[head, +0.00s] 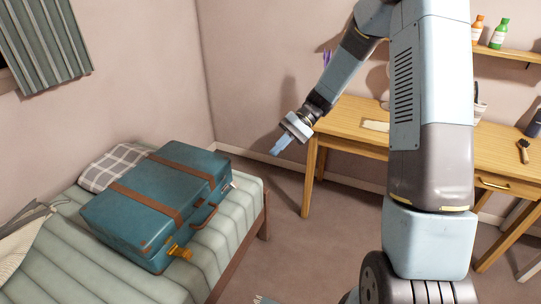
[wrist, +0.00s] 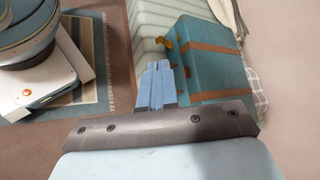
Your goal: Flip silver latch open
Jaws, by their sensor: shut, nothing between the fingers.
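A teal suitcase (head: 140,218) with two brown straps lies closed on the bed. A small pale piece, seemingly the silver latch (head: 230,186), shows at the far right end of its front side. A gold latch (head: 180,251) with a tag-like shape sits at the near end, and a brown handle (head: 205,217) lies between them. My gripper (head: 276,151) is shut and empty in the air, beyond and right of the suitcase. In the wrist view the shut fingers (wrist: 157,66) appear beside the suitcase (wrist: 218,75), with the gold latch (wrist: 166,43) farther off. The silver latch is not clear there.
The bed (head: 242,230) has a striped green cover and a wooden edge. A checked pillow (head: 112,167) and a clothes hanger (head: 30,218) lie on it. A wooden desk (head: 345,112) with a brush (head: 523,151) stands right. Floor between bed and desk is clear.

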